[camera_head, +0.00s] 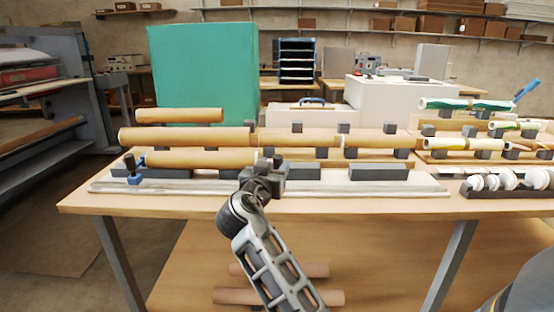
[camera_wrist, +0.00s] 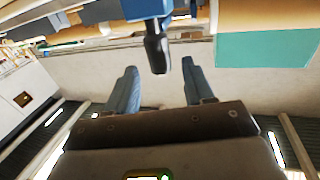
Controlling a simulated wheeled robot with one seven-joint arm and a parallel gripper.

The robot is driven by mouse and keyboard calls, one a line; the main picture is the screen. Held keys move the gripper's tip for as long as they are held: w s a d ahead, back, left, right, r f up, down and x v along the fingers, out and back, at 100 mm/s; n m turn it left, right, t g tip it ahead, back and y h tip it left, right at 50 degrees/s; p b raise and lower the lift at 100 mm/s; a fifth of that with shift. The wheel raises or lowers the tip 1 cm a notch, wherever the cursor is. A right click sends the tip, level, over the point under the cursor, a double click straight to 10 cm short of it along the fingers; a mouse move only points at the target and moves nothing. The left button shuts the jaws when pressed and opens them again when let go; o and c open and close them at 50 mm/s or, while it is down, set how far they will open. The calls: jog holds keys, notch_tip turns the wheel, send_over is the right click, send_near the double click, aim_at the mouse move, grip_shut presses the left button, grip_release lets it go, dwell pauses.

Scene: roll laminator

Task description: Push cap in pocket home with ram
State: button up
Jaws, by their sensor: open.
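My gripper (camera_head: 272,163) is over the front middle of the wooden table (camera_head: 75,206) in the head view. In the wrist view my gripper (camera_wrist: 160,82) shows two blue-grey fingers spread apart with nothing between them. A blue part with a dark handle-like end (camera_wrist: 155,42), perhaps the ram, lies beyond the fingertips there. A blue fixture with a black knob (camera_head: 131,166) stands at the left end of the front row, beside a brown roll (camera_head: 203,159). I cannot tell whether these are the same part. I cannot make out the cap or the pocket.
A long pale rail (camera_head: 350,190) runs along the table's front edge. Brown rolls (camera_head: 185,137) rest on dark blocks behind it. White round pieces (camera_head: 507,180) sit in a dark rack at right. A teal panel (camera_head: 203,75) stands behind the table.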

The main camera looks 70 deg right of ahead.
aim_at(276, 162)
jog(key=shift+w+d+p, duration=0.15)
jog(key=shift+d, duration=0.9)
jog(key=shift+w+d+p, duration=0.1)
jog(key=shift+d+p, duration=0.05)
jog(key=shift+d, duration=0.9)
